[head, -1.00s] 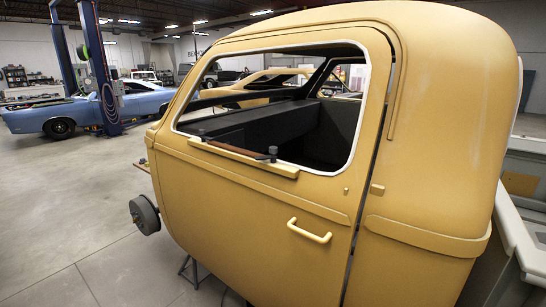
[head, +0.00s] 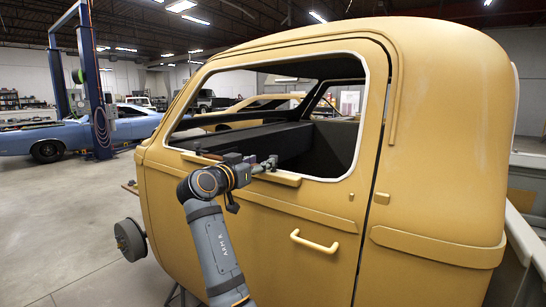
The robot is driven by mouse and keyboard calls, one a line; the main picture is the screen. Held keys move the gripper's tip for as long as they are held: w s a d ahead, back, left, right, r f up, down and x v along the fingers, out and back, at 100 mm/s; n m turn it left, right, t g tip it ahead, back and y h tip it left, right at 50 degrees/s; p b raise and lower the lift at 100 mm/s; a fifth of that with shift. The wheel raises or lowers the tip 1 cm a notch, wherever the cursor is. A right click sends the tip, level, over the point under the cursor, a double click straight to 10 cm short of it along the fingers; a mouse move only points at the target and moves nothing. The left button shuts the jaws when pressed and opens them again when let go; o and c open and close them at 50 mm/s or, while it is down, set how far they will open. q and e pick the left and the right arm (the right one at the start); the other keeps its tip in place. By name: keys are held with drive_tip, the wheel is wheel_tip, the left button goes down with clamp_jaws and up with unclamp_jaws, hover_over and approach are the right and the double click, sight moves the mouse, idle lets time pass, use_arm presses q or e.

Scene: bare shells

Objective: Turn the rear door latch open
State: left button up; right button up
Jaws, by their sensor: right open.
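The yellow cab door (head: 285,215) fills the middle of the head view and looks shut in its frame. A pale yellow pull handle (head: 314,242) sits low on the door near its rear edge. A yellow ledge (head: 287,180) runs under the window opening, with a brown strip (head: 208,156) on it. My right gripper (head: 268,164) is open at the window sill, over the ledge's rear part. It hides part of the ledge and strip; I cannot tell whether it touches anything. No part is clearly recognisable as the rear door latch. My left gripper is out of view.
The cab's window opening (head: 335,150) has no glass, with a white edge. A dark round hub (head: 130,241) juts out at the cab's lower left. Open concrete floor (head: 62,225) lies to the left. A blue car (head: 75,136) and a lift post (head: 98,100) stand farther back.

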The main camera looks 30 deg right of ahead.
sight(274, 156)
drive_tip(key=p+x, duration=0.2)
drive_tip(key=x, duration=0.5)
drive_tip(key=shift+w+d+r, duration=0.1)
drive_tip(key=shift+w+d, duration=0.25)
drive_tip(key=shift+d, duration=0.25)
clamp_jaws()
